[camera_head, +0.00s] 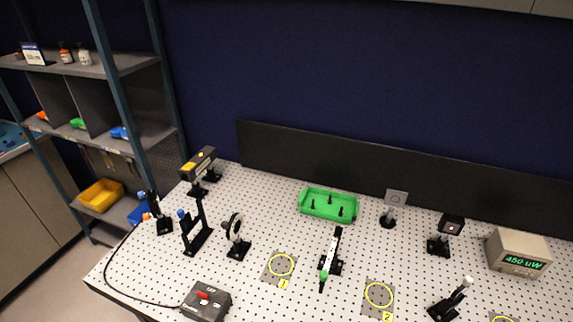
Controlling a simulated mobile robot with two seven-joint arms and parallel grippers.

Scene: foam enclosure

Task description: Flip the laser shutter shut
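A black laser-like box with a yellow label (199,161) sits at the back left of the perforated table. In front of it stands a black upright mount with a blue tip (195,236). A black post-mounted piece with a long arm and a green end (331,258) stands mid-table, its arm tilted. I cannot tell for sure which of these is the shutter. A meter (517,252) at the right shows a green reading of 450 uW. Neither of my grippers is in view.
A dark control box with a red switch (207,301) sits at the front, a cable running left. A round black mount (236,237), green tray (329,204), and several posts stand on the table (275,220). Shelves (130,62) are left; a black panel (400,170) is behind.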

